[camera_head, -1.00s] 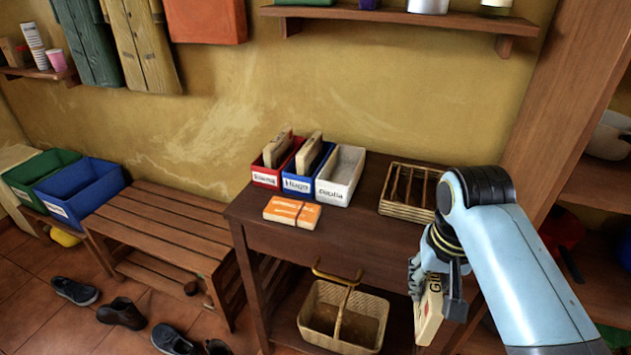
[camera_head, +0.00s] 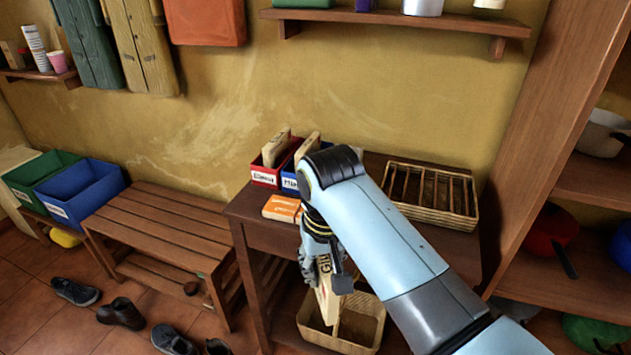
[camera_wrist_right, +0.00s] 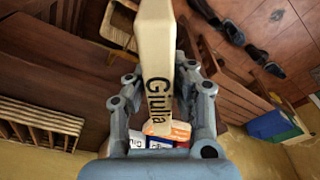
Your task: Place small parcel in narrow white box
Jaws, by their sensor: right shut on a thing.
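My right gripper (camera_head: 325,281) is shut on a small cream parcel (camera_head: 328,303) marked "Giulia". It holds the parcel hanging in front of the table's front edge, above the wicker basket. In the right wrist view the parcel (camera_wrist_right: 155,45) sits between the two fingers (camera_wrist_right: 160,82), its lettering facing the camera. The narrow white box is hidden behind my right arm in the head view. A white labelled piece, seemingly that box (camera_wrist_right: 114,143), shows beyond the gripper in the wrist view. My left gripper is not in view.
A red box (camera_head: 264,178) and a blue box (camera_head: 290,184), each with a parcel standing in it, are on the table. An orange packet (camera_head: 281,208) lies before them. A slatted tray (camera_head: 432,215) is at right. A wicker basket (camera_head: 365,330) stands below.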

